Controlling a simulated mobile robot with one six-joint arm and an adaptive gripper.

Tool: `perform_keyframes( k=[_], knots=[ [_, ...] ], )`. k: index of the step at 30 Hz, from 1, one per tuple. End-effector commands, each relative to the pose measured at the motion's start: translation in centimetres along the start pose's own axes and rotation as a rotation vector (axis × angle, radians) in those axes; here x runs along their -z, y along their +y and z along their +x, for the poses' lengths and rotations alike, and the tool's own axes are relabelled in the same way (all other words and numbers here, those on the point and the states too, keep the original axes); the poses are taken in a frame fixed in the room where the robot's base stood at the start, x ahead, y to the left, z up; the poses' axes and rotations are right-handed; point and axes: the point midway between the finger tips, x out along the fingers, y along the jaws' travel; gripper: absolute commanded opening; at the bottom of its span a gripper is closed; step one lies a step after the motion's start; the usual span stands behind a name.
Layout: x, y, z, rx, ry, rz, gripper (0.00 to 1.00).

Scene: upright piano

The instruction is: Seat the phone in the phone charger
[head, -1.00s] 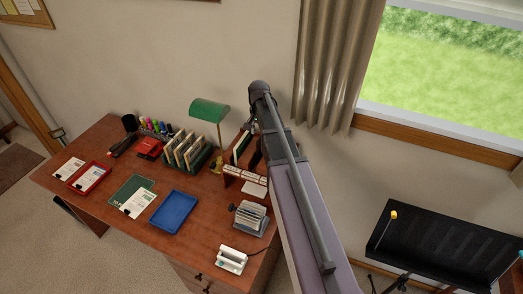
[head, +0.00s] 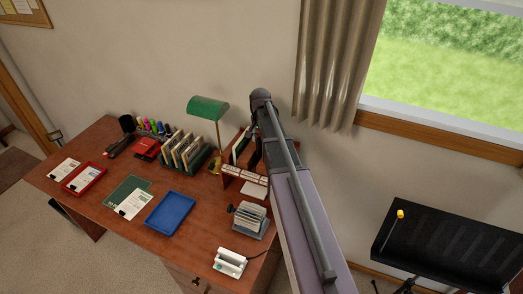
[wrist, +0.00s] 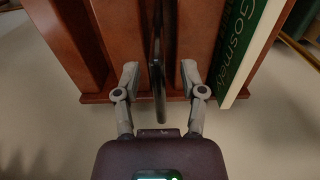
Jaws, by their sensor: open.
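A thin black slab, seemingly the phone (wrist: 158,62), stands upright on edge in a slot of a reddish wooden rack (wrist: 201,30) in the wrist view. My gripper (wrist: 160,80) is open, with one finger on each side of the slab and visible gaps between. In the head view my arm reaches over the right back of the desk and hides most of the rack and the gripper. A white cradle with a cable, seemingly the phone charger (head: 231,262), sits at the desk's front right edge and looks empty.
A green book (wrist: 247,45) stands just right of my gripper. On the desk (head: 104,208) are a blue tray (head: 169,213), a card file (head: 250,220) behind the charger, and a green lamp (head: 208,108). A music stand (head: 445,245) is at right.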

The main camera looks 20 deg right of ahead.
Motion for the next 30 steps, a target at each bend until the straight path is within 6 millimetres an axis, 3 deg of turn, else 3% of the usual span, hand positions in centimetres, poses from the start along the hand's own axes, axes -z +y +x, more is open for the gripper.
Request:
perform_keyframes(
  k=[13,18,30],
  knots=[
    [0.01,0.02,-0.03,0.000,0.000,0.000,0.53],
    [0.02,0.03,-0.03,0.000,0.000,0.000,0.03],
    [0.03,0.04,-0.04,0.000,0.000,0.001,0.00]
  ],
)
